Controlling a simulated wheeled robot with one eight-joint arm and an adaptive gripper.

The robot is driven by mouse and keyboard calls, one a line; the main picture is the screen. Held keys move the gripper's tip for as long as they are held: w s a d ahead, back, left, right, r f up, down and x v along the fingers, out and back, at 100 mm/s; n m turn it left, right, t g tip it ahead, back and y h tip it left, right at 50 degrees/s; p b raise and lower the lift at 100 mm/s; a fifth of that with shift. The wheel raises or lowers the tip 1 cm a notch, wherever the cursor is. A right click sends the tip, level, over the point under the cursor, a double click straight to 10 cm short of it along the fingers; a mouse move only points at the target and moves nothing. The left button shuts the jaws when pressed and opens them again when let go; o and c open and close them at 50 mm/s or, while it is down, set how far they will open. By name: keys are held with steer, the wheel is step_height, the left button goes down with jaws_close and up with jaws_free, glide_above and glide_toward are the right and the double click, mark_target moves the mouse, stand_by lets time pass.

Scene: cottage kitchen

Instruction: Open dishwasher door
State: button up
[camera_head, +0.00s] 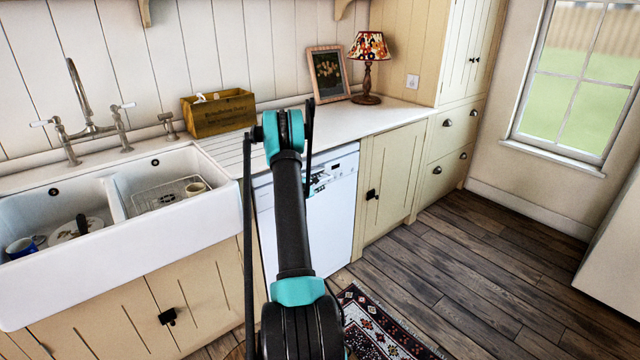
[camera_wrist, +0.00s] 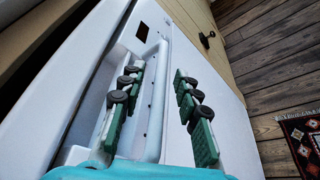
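The white dishwasher (camera_head: 338,228) stands under the counter, and its door looks shut, flush with the cabinets. My arm hides its left part in the head view. In the wrist view the door's white front (camera_wrist: 225,112) fills much of the picture, with a recessed handle (camera_wrist: 157,112) in its top panel. My gripper (camera_wrist: 158,72) is open, its two green fingers with dark pads apart. The left finger lies over the handle recess and the right finger over the door front, with the handle's rim between them. I cannot tell whether they touch it.
A white double sink (camera_head: 190,220) is left of the dishwasher, a cream cabinet (camera_head: 388,180) right of it. A patterned rug (camera_head: 375,325) lies on the wooden floor (camera_head: 470,270), which is otherwise clear to the right. A wooden box (camera_head: 218,113) and a lamp (camera_head: 368,65) stand on the counter.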

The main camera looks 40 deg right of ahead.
steer(key=shift+d, duration=0.1)
steer(key=shift+c, duration=0.3)
jaws_close()
